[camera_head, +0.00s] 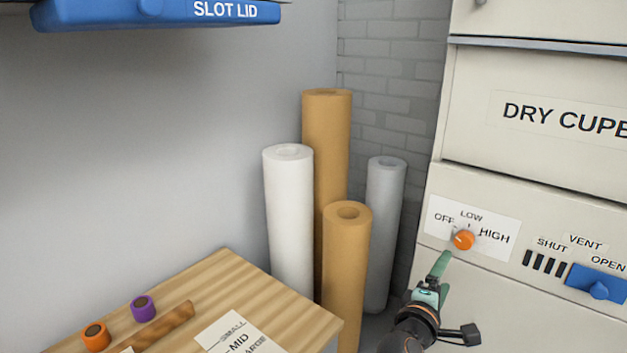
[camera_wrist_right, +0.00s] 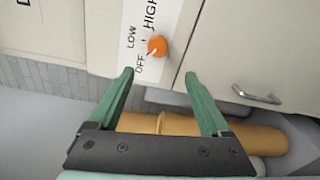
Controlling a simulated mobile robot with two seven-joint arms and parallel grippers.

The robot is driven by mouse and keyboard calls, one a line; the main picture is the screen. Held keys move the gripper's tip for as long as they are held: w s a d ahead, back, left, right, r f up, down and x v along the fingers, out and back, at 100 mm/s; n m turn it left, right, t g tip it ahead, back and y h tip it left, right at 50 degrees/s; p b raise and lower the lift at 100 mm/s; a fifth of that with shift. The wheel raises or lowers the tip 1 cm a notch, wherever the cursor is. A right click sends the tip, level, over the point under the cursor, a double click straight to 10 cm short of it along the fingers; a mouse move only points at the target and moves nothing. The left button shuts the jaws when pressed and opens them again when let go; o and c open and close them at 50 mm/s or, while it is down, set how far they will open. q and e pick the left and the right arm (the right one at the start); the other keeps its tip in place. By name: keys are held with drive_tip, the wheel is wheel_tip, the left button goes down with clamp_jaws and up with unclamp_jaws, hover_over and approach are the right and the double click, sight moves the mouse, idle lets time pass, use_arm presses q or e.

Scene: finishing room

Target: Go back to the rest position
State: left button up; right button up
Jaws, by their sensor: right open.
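My right gripper (camera_head: 442,277) is in the lower right of the head view, just below and left of an orange knob (camera_head: 463,240) on the dry cupboard (camera_head: 520,185). In the right wrist view its two green fingers (camera_wrist_right: 165,95) stand wide apart with nothing between them. The knob also shows there (camera_wrist_right: 157,45), beyond the fingertips and apart from them. It sits on a white label reading OFF, LOW and HIGH. The knob's exact setting is hard to read. My left gripper is not in view.
A wooden table (camera_head: 215,285) at the lower left holds an orange roll (camera_head: 95,336) and a purple roll (camera_head: 142,308). Several tall rolls, including a white one (camera_head: 289,220), stand in the corner. A blue vent slider (camera_head: 597,284) is right of the knob. A blue slot lid (camera_head: 150,12) hangs above.

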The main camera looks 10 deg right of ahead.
drive_tip(key=s+a+f+y, duration=0.3)
drive_tip(key=f, duration=0.5)
drive_tip(key=s+a+f+m+g+y, duration=0.1)
drive_tip(key=s+a+f+y, duration=0.2)
drive_tip(key=f, duration=0.4)
drive_tip(key=s+a+f+y, duration=0.3)
drive_tip(key=f+y, duration=0.1)
drive_tip(key=f, duration=0.4)
drive_tip(key=s+a+f+m+g+y, duration=0.1)
drive_tip(key=s+a+f+m+y, duration=0.1)
drive_tip(key=s, duration=0.5)
drive_tip(key=s+a+f+m+g+y, duration=0.1)
drive_tip(key=s+a+f+m+y, duration=0.2)
drive_tip(key=s+a+f+m, duration=0.2)
drive_tip(key=s, duration=0.3)
drive_tip(key=shift+a+f+m, duration=0.25)
drive_tip(key=shift+f+m, duration=0.05)
drive_tip(key=shift+f, duration=0.1)
